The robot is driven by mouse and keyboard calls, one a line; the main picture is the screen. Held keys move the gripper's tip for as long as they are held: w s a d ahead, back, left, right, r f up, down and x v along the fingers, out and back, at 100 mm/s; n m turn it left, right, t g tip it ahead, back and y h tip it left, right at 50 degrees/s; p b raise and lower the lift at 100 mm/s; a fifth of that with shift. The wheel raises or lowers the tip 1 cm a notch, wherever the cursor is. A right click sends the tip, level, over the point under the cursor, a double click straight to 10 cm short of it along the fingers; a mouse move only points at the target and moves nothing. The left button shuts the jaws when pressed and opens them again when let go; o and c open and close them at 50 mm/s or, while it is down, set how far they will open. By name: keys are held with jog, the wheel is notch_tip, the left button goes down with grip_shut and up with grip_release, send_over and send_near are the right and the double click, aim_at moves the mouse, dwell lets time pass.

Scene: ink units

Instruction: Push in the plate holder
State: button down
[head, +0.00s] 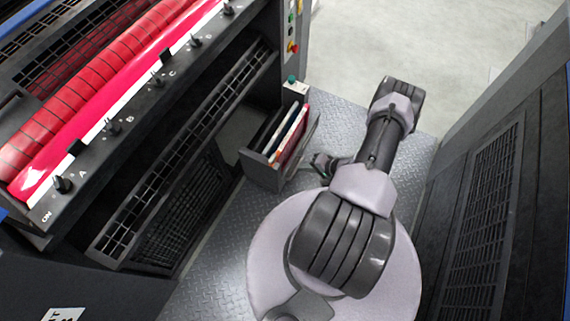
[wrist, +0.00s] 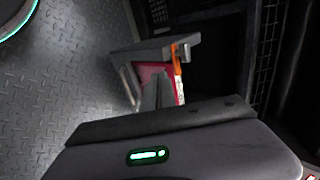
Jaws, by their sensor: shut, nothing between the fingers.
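The plate holder (head: 262,172) is a grey open-topped box in the middle of the head view, standing out from the press side. It holds upright plates (head: 290,135) with white, red and orange edges. My gripper (head: 319,160) is shut and empty, just right of the holder's outer panel; I cannot tell whether it touches. In the wrist view the holder's grey top edge (wrist: 160,48) shows ahead, with red and orange plates (wrist: 177,75) beside it. My gripper's grey body covers the bottom of that view, and the holder's lower part is hidden.
The press (head: 150,150) with red rollers and black knobs runs along the left. Another dark machine panel (head: 490,200) stands on the right. The diamond-plate floor (head: 215,230) between them is a narrow aisle. Pale floor (head: 420,45) lies open beyond.

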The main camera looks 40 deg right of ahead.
aim_at(275, 163)
jog(key=b+x, duration=0.1)
jog(key=x, duration=0.2)
jog(key=r+b+x, duration=0.1)
jog(key=b+x, duration=0.1)
jog(key=x, duration=0.2)
jog(key=w+b+x, duration=0.1)
jog(key=x, duration=0.3)
jog(key=shift+w+a+r+b, duration=0.1)
jog(key=shift+a+r+b, duration=0.15)
jog(key=shift+b, duration=0.15)
jog(key=shift+w+a+r, duration=0.1)
jog(key=shift+w+a, duration=0.1)
jog(key=shift+w, duration=0.2)
